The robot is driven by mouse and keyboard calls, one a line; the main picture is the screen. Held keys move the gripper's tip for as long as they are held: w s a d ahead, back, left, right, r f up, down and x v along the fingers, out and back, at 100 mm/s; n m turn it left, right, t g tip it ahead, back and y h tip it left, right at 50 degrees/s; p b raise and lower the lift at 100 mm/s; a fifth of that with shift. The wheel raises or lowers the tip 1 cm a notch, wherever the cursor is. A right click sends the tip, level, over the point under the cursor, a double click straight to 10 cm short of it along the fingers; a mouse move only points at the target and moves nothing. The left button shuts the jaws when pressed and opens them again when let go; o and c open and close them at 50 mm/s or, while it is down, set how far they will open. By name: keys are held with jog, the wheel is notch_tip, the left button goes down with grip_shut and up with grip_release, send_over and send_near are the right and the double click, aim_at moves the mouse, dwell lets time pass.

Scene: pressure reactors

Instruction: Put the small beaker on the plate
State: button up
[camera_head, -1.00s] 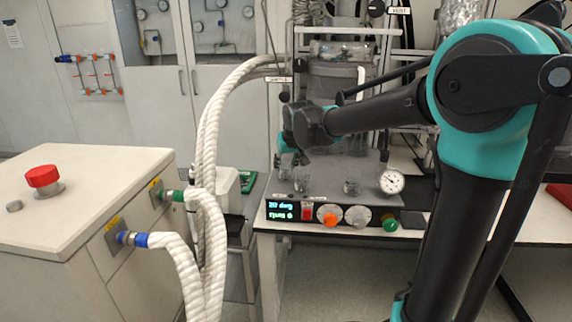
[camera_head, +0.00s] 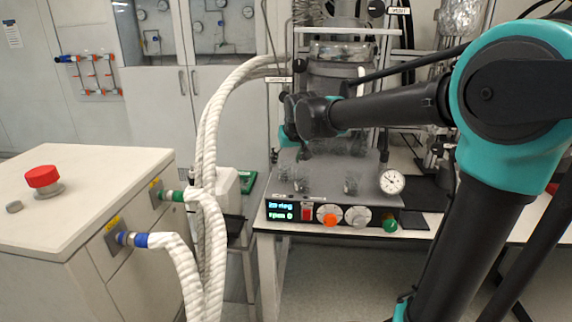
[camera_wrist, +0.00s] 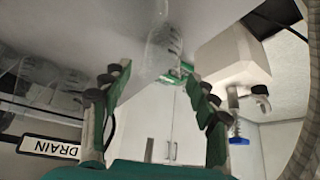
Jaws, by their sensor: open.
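I cannot tell for certain which one is the small beaker. The plate (camera_head: 328,172) appears to be this grey top. In the wrist view, clear glass (camera_wrist: 163,45) shows beyond and between the fingertips, with no finger touching it. My gripper (camera_wrist: 157,77) is open and empty, its two green fingers spread apart. In the head view my gripper (camera_head: 294,146) is over the back left of the grey top, partly hidden by its own wrist.
A control panel (camera_head: 330,213) with knobs and a gauge (camera_head: 392,181) fronts the instrument. A reactor vessel (camera_head: 340,80) stands close behind. White wrapped hoses (camera_head: 208,150) hang to the left, beside a white cabinet (camera_head: 80,215) with a red button.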

jog(key=v, duration=0.8)
jog(key=shift+s+r, duration=0.2)
jog(key=shift+r, duration=0.15)
